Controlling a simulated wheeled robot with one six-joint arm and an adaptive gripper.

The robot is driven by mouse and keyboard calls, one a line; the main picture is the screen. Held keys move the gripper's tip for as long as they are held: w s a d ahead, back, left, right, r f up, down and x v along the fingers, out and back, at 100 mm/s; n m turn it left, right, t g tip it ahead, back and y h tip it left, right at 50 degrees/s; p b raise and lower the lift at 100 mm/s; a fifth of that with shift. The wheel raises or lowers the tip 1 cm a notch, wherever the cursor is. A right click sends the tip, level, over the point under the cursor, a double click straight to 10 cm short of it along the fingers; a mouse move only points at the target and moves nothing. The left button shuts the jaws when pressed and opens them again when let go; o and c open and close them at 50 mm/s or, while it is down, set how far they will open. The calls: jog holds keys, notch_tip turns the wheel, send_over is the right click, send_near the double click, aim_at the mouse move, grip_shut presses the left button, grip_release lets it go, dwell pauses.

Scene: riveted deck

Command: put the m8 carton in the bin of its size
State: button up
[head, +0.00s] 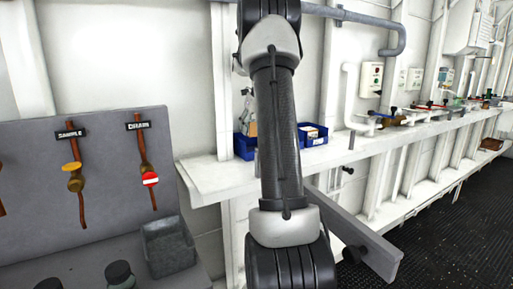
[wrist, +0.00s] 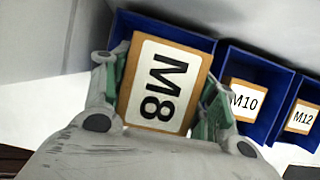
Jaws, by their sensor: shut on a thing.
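The M8 carton (wrist: 158,88) is tan with a white label and fills the middle of the wrist view. My gripper (wrist: 163,80) is shut on it, with a green-padded finger on each side. A blue bin (wrist: 185,38) lies behind the carton in that view; the carton hides most of its inside. To its right is a second blue bin (wrist: 277,72) holding an M10 carton (wrist: 243,100), then a third blue bin (wrist: 312,135) with an M12 carton (wrist: 301,118). In the head view my gripper (head: 249,118) is partly hidden behind my arm, just above the left blue bin (head: 243,149).
The bins stand on a white ledge (head: 205,178) against the wall. A grey panel (head: 110,190) with valves and a small grey box (head: 167,245) is at left. Valves and pipes (head: 395,118) line the ledge farther right. Dark floor (head: 450,235) is open at lower right.

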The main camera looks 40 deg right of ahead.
notch_tip(320, 180, down, 7)
jog(key=shift+f, duration=0.2)
dwell(0.3)
jog(key=o, duration=0.9)
jog(key=shift+f, duration=0.1)
jog(key=shift+o, duration=0.2)
jog(key=v, duration=1.2)
jog(key=shift+s+a, duration=0.1)
